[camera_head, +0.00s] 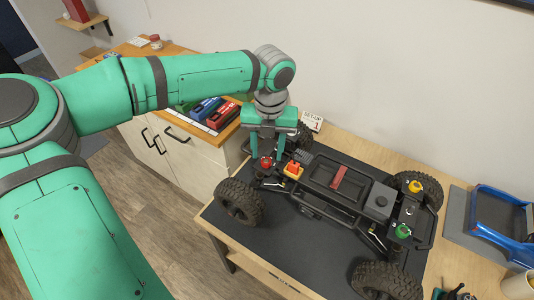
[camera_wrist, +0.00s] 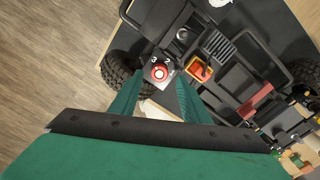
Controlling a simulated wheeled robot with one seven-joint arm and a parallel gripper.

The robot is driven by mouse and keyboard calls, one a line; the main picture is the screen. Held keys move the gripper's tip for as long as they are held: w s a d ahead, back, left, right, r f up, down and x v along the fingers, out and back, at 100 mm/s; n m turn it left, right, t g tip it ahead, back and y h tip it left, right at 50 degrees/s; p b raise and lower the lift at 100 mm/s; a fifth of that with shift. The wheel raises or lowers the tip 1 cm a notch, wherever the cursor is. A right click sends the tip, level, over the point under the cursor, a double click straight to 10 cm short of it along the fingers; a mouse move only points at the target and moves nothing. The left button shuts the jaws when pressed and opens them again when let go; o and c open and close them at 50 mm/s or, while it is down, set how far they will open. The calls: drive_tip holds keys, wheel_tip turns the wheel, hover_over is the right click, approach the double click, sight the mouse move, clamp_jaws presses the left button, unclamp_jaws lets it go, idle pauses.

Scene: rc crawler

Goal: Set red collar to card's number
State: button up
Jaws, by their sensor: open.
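The red collar (camera_head: 266,162) sits on a shock top at the near left corner of the black crawler chassis (camera_head: 320,178). My gripper (camera_head: 265,156) points down over the collar. In the wrist view my gripper (camera_wrist: 158,80) is open, its green fingers on either side of the collar. I cannot tell whether they touch it. The white card (camera_head: 312,121) stands behind the crawler; its number looks like 1.
An orange-red block (camera_head: 293,170) sits right beside the collar. A yellow collar (camera_head: 415,186) and a green collar (camera_head: 402,231) are at the crawler's right end. Large tyres (camera_head: 240,201) stand at the corners.

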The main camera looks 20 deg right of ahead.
sight(268, 162)
wheel_tip(268, 162, up, 9)
drive_tip(key=shift+s+f, duration=0.15)
drive_tip(key=shift+d, duration=0.1)
idle(0.4)
